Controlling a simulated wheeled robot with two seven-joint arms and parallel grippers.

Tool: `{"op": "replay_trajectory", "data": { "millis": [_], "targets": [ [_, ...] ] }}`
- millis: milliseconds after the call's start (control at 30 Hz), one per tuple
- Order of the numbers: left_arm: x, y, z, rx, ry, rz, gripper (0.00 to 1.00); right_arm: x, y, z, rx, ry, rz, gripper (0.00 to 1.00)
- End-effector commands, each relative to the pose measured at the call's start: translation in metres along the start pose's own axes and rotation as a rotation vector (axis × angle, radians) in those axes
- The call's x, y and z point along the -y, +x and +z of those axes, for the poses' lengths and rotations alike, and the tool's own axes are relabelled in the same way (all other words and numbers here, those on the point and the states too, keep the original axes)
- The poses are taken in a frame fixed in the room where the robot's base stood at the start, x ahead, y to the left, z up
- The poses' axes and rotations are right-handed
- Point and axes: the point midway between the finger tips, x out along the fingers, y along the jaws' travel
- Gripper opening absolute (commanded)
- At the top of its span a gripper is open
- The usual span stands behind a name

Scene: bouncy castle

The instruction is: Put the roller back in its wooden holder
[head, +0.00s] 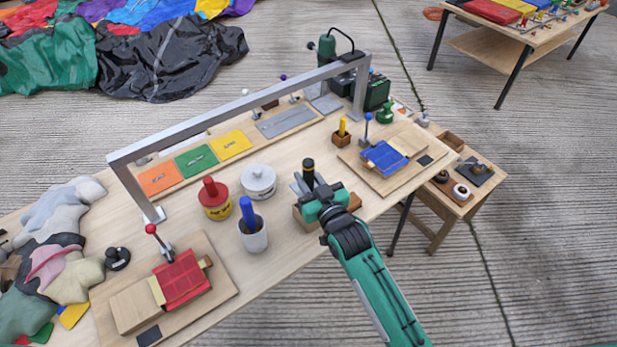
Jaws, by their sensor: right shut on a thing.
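My right gripper (318,203) comes in from the lower right and is over the front middle of the workbench. It is shut on the roller, whose upright black handle (308,169) sticks up above the jaws. The lower part of the roller is hidden by the gripper. The wooden holder (354,202) appears as a brown block under and beside the gripper, mostly covered by it. I cannot tell whether the roller touches the holder. My left gripper is not in view.
A white cup with a blue-handled tool (253,236), a red-and-yellow glue pot (214,199) and a white lidded pot (258,182) stand left of the gripper. A metal frame (240,105) spans the bench. Clamped boards with red fabric (182,280) and blue fabric (384,157) lie on either side.

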Motion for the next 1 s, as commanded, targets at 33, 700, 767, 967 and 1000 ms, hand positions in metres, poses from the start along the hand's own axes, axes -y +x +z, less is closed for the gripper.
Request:
{"op": "replay_trajectory", "data": {
  "millis": [33,700,767,967,1000],
  "targets": [
    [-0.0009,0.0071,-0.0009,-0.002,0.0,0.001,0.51,0.0,0.0,0.0064,-0.002,0.0,0.0,0.0],
    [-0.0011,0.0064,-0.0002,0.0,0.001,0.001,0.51,-0.0001,-0.0004,0.0117,-0.003,0.0,0.0,0.0],
    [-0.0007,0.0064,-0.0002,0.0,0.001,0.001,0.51,-0.0001,-0.0005,0.0125,-0.003,0.0,0.0,0.0],
    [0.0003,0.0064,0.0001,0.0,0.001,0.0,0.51,-0.0001,-0.0005,0.0129,-0.003,0.0,0.0,0.0],
    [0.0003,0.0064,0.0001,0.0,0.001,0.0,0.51,-0.0002,-0.0005,0.0129,-0.003,0.0,0.0,0.0]
  ]
}}
